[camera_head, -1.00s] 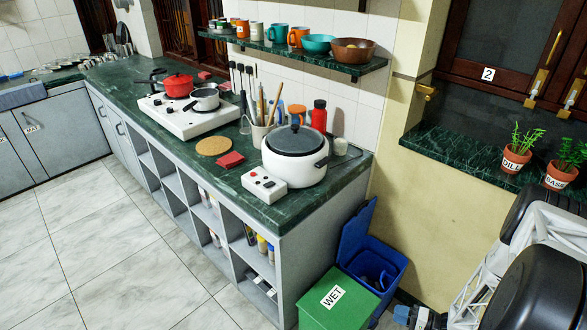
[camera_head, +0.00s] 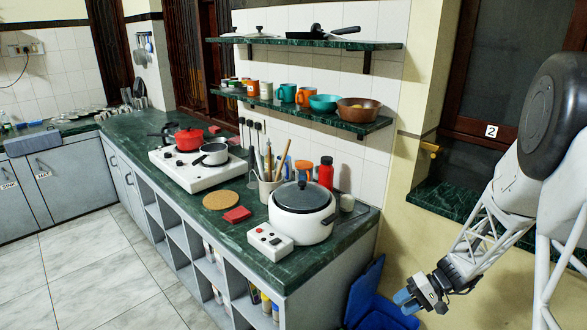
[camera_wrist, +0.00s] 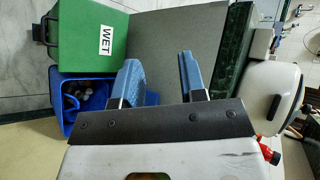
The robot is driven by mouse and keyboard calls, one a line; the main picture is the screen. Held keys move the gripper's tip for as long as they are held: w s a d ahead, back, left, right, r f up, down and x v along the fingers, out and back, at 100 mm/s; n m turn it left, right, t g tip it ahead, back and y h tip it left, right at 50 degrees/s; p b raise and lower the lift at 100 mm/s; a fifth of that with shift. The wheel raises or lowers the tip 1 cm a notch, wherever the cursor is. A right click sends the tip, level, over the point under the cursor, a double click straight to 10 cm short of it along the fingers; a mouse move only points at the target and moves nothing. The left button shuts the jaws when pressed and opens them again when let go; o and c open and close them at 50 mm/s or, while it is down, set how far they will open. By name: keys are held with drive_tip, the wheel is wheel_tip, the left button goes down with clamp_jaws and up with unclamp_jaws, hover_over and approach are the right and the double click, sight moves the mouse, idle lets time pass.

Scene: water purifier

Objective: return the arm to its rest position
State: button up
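My gripper (camera_head: 408,300) is at the lower right of the head view, at the end of my white arm, in front of the yellow wall. In the wrist view my gripper (camera_wrist: 158,75) shows two blue fingers held apart. Nothing is between them. The grey end of the counter (camera_wrist: 168,42) lies beyond the fingers. My gripper touches nothing that I can see.
An open blue bin (camera_head: 372,305) holding some dark items in the wrist view stands close below my gripper. A green bin (camera_wrist: 92,30) labelled WET is beside it. The counter (camera_head: 345,235), with a white cooker (camera_head: 302,222), is left of my gripper. A windowsill (camera_head: 445,203) is behind my arm.

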drive_tip(key=s+a+r+n+h, duration=0.1)
drive_tip(key=s+a+r+h, duration=0.3)
drive_tip(key=r, duration=0.7)
drive_tip(key=s+a+r+h, duration=0.2)
drive_tip(key=s+a+r, duration=0.35)
drive_tip(key=r, duration=0.45)
drive_tip(key=s+a+r+t+h, duration=0.2)
drive_tip(key=s+r, duration=0.3)
drive_tip(key=s, duration=0.3)
drive_tip(key=s+a+r+t+h, duration=0.1)
drive_tip(key=s+a+r+h, duration=0.1)
drive_tip(key=s+r, duration=0.3)
drive_tip(key=shift+s+r+n+t+h, duration=0.3)
drive_tip(key=shift+s+r+t+h, duration=0.1)
drive_tip(key=shift+s, duration=1.1)
drive_tip(key=shift+w, duration=0.15)
